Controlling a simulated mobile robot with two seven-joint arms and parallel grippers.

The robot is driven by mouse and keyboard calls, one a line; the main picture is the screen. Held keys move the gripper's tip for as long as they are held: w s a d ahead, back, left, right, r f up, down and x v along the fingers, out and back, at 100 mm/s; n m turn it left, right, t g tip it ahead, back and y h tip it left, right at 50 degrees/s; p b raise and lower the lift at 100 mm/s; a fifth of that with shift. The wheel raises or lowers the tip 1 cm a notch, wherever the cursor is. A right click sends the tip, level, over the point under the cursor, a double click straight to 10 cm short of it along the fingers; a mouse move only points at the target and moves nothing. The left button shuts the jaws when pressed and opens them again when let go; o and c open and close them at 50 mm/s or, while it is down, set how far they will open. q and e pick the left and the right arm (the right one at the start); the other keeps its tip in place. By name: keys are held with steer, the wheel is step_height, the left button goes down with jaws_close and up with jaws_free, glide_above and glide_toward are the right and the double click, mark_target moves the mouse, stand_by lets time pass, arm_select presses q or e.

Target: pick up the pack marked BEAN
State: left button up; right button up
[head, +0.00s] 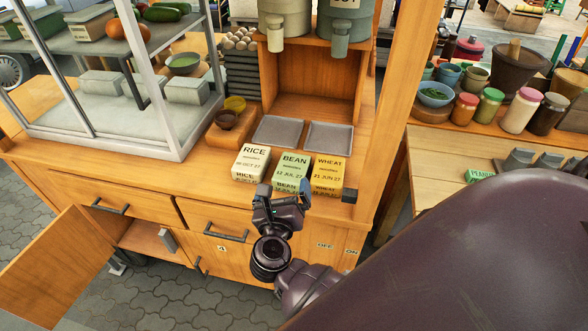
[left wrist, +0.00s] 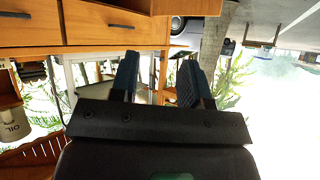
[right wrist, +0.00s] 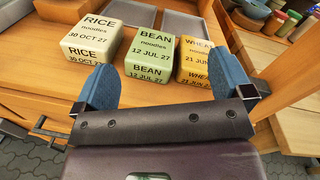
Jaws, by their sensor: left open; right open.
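The green pack marked BEAN (head: 292,167) stands on the wooden counter between the white RICE pack (head: 253,160) and the yellow WHEAT pack (head: 328,170). In the right wrist view the BEAN pack (right wrist: 151,56) is ahead of my right gripper, between the directions of its two fingers. My right gripper (head: 282,190) is open and empty, just in front of the BEAN pack at the counter's front edge. Its blue fingertips also show in the right wrist view (right wrist: 179,82). My left gripper (left wrist: 157,80) is open with nothing between its fingers, seen only in the left wrist view.
Two grey trays (head: 277,131) lie behind the packs under the dispensers. A glass display case (head: 120,110) stands to the left and a wooden post (head: 392,110) to the right. A cabinet door (head: 58,270) hangs open below left.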

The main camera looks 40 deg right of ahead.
mark_target(286, 182)
steer(key=shift+w+d+f+m+g+y+p, duration=0.3)
steer(key=shift+w+d+f+m+g, duration=0.45)
steer(key=shift+w+d+f+m, duration=0.3)
steer(key=shift+w+d+f+m+g+y+p, duration=0.15)
steer(key=shift+w+d+f+m+g+y, duration=0.2)
steer(key=shift+w+d+f+m+g, duration=0.65)
steer(key=shift+w+d+f+m+g+y+p, duration=0.35)
steer(key=shift+w+d+f+m, duration=0.4)
steer(key=shift+w+f, duration=0.5)
steer(key=shift+a, duration=0.1)
steer(key=c, duration=0.7)
